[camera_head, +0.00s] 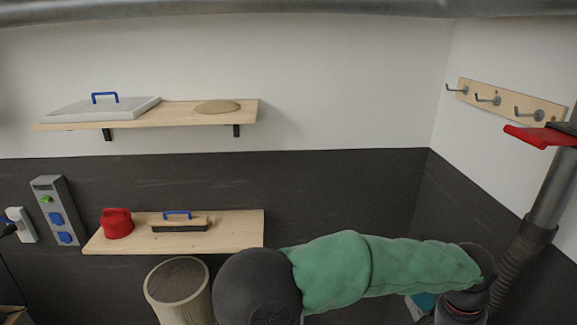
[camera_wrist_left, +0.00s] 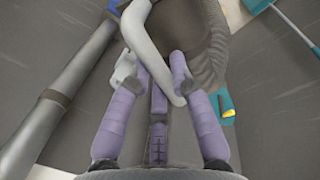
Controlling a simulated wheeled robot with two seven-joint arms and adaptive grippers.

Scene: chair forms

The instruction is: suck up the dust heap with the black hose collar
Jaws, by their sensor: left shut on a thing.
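The tan, flat dust heap (camera_head: 218,106) lies on the right part of the upper wooden shelf (camera_head: 180,117). My left arm, in a green sleeve, reaches across the head view to the lower right. Its gripper is hidden there below the wrist. In the left wrist view my left gripper (camera_wrist_left: 162,76), with purple fingers, is shut on a light grey curved handle (camera_wrist_left: 150,48). A dark ribbed hose (camera_wrist_left: 208,60) lies just behind the fingertips. I cannot tell which part there is the black hose collar. My right gripper is not in view.
A white lid (camera_head: 95,109) with a blue handle lies left of the dust. The lower shelf (camera_head: 225,238) holds a red item (camera_head: 117,224) and a brush (camera_head: 180,225). A grey pipe (camera_head: 553,190) with a red nozzle (camera_head: 540,136) stands at right, below a hook rail (camera_head: 510,101).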

